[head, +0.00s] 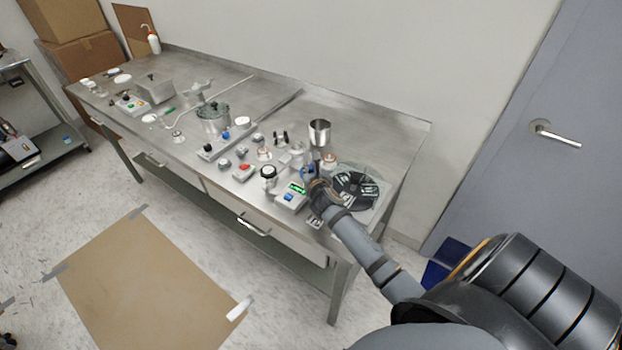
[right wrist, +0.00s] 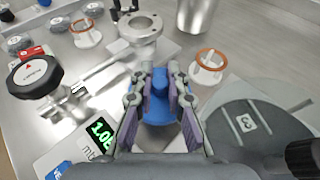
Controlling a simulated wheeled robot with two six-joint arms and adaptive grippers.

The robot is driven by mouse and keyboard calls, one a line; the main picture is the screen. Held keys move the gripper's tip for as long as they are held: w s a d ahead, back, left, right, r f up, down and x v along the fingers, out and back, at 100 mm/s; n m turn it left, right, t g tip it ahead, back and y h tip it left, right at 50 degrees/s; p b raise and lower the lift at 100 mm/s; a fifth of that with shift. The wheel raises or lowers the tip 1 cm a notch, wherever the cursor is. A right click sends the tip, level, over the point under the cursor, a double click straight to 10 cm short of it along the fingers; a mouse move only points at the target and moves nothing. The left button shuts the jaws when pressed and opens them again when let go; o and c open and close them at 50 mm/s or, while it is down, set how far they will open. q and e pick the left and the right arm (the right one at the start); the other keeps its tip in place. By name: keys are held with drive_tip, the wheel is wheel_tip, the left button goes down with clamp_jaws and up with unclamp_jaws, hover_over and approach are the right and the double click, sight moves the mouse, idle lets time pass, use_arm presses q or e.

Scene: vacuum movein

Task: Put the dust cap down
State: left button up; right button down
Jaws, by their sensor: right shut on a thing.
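The blue dust cap (right wrist: 158,108) is between the fingers of my right gripper (right wrist: 160,88), which is shut on it. In the head view the cap shows as a small blue spot (head: 307,171) beside my right gripper (head: 318,182), over the right part of the steel bench (head: 395,130). The fingers partly hide the cap. I cannot tell whether its lower edge touches anything. My left gripper is not in view.
A gauge with a green display (right wrist: 100,130) and a black-knobbed valve (right wrist: 35,75) stand left of the gripper. A metal flange (right wrist: 141,28) and an orange-ringed fitting (right wrist: 208,65) lie beyond. A dark disc (head: 355,186) is at the right. The bench's back right is clear.

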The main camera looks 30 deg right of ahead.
wheel_tip(320, 180, down, 2)
drive_tip(key=shift+w+f+b, duration=0.1)
drive_tip(key=shift+f+b, duration=0.05)
drive_tip(key=shift+b, duration=0.55)
drive_tip(key=shift+r, duration=0.25)
drive_tip(key=shift+f, duration=0.65)
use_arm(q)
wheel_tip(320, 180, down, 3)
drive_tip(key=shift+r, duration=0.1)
use_arm(e)
drive_tip(key=c, duration=1.6)
unclamp_jaws()
drive_tip(key=shift+r, duration=0.1)
drive_tip(key=shift+r, duration=0.35)
drive_tip(key=v, duration=1.2)
drive_tip(key=shift+r, duration=0.15)
